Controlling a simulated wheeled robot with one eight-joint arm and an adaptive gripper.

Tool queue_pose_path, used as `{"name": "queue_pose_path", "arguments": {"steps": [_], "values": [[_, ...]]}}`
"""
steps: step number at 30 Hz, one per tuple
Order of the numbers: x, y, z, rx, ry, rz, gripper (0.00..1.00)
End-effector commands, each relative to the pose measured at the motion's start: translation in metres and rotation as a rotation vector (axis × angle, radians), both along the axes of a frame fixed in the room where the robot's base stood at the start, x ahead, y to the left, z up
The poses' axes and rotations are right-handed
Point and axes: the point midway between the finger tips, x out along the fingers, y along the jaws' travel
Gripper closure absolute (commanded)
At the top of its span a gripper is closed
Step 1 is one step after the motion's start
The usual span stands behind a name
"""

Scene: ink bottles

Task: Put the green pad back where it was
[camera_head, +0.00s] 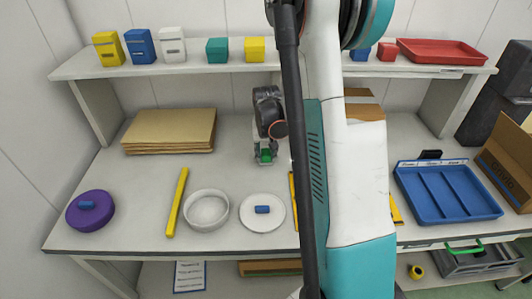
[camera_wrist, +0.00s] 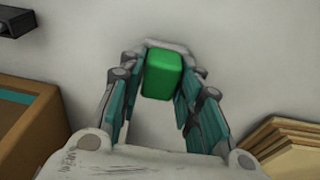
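The green pad (camera_wrist: 162,74) is a small rounded block between the fingertips in the wrist view, with a finger against each side. It also shows as a green patch (camera_head: 266,155) at the low end of my gripper (camera_head: 265,157) in the head view. My gripper (camera_wrist: 164,80) is shut on the pad and points down over the back middle of the table (camera_head: 235,170). I cannot tell whether the pad touches the table top.
A white plate (camera_head: 275,224) with a blue block, a white bowl (camera_head: 207,211), a yellow bar (camera_head: 177,203) and a purple round object (camera_head: 80,221) stand in front. Brown boards (camera_head: 168,131) lie at left. A blue tray (camera_head: 446,212) is at right. My arm hides the middle right.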

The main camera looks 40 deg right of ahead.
Motion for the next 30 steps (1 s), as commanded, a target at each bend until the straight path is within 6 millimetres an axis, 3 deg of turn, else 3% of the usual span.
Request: {"name": "queue_pose_path", "arguments": {"steps": [14, 30], "values": [[0.0, 0.0, 0.005, 0.0, 0.0, 0.0, 0.52], [-0.012, 0.009, 0.103, 0.0, 0.0, 0.0, 0.52]]}}
